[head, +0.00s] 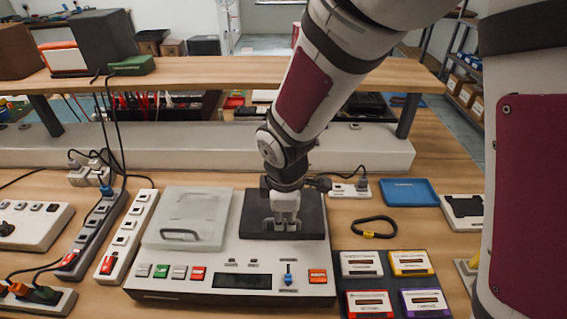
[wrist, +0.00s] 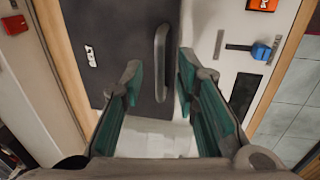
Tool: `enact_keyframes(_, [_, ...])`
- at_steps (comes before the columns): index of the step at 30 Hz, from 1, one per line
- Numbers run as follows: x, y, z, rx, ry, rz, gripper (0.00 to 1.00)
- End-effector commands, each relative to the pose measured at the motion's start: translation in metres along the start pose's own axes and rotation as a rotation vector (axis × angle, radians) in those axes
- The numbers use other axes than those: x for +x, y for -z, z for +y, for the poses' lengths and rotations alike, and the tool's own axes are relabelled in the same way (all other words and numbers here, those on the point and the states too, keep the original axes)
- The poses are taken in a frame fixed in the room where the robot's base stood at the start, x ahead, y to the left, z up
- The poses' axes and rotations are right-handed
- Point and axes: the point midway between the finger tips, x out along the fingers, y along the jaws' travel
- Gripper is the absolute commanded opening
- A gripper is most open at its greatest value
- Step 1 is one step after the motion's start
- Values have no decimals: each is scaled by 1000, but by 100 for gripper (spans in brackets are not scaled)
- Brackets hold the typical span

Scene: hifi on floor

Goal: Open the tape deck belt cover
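The tape deck (head: 170,285) is a light grey unit on the bench. Its right-hand cover (head: 252,222) is dark and looks closed; I take this as the belt cover, though no label is readable. The cover (wrist: 115,40) has a grey bar handle (wrist: 161,62) along its front edge. My gripper (head: 285,225) is over this cover, pointing down. In the wrist view my gripper (wrist: 158,72) is open, its green-padded fingers on either side of the handle's line. Contact with the handle cannot be told. A pale cover (head: 190,215) with its own handle is on the deck's left.
Left of the deck are power strips (head: 127,235) with cables. On the right are a cassette tray (head: 385,272), a black carabiner-like loop (head: 374,228) and a blue tray (head: 408,192). A raised shelf (head: 220,72) spans behind. The deck front has buttons and a blue slider (head: 288,275).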

Motion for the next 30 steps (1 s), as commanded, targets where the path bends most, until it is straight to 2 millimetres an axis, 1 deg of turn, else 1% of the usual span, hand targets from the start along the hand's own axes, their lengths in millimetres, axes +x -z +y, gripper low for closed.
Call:
enact_keyframes(4, [7, 0, 0, 0, 0, -1, 28])
enact_keyframes(12, [8, 0, 0, 0, 0, 0, 28])
enact_keyframes(14, [8, 0, 0, 1, 0, 0, 15])
enact_keyframes(15, [8, 0, 0, 1, 0, 0, 6])
enact_keyframes(16, [8, 0, 0, 1, 0, 0, 0])
enact_keyframes(30, [5, 0, 3, 5, 16, 1, 0])
